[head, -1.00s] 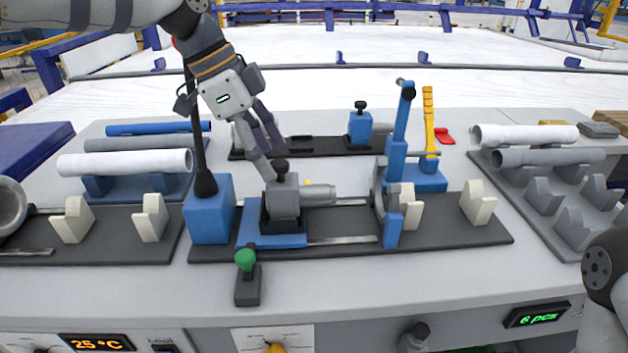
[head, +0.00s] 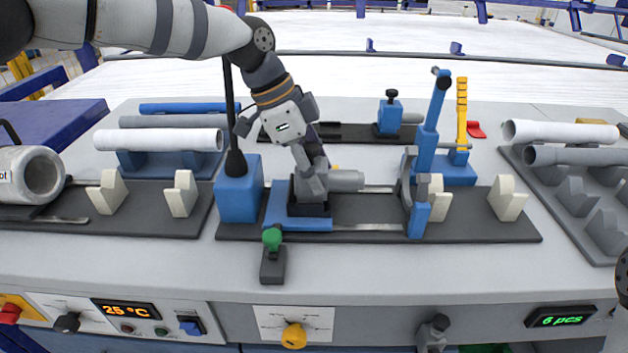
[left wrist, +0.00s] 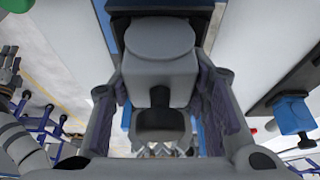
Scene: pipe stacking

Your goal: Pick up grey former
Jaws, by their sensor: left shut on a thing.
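The grey former (head: 346,180) is a block with a short horizontal cylinder pointing right. It sits in a dark holder on the blue base (head: 300,224) of the middle fixture. My left gripper (head: 313,184) comes down from above and is shut on the former's block, hiding its top knob in the head view. In the left wrist view the former (left wrist: 160,60) lies between the two fingers, with its dark knob in front. I cannot see it lifted clear of the holder. My right gripper is out of view.
A blue box with a black stick (head: 238,190) stands just left of the former. A blue upright clamp (head: 425,150) and cream V-blocks (head: 508,198) stand right. A green-knobbed post (head: 272,255) is in front. Pipes lie on racks at both sides.

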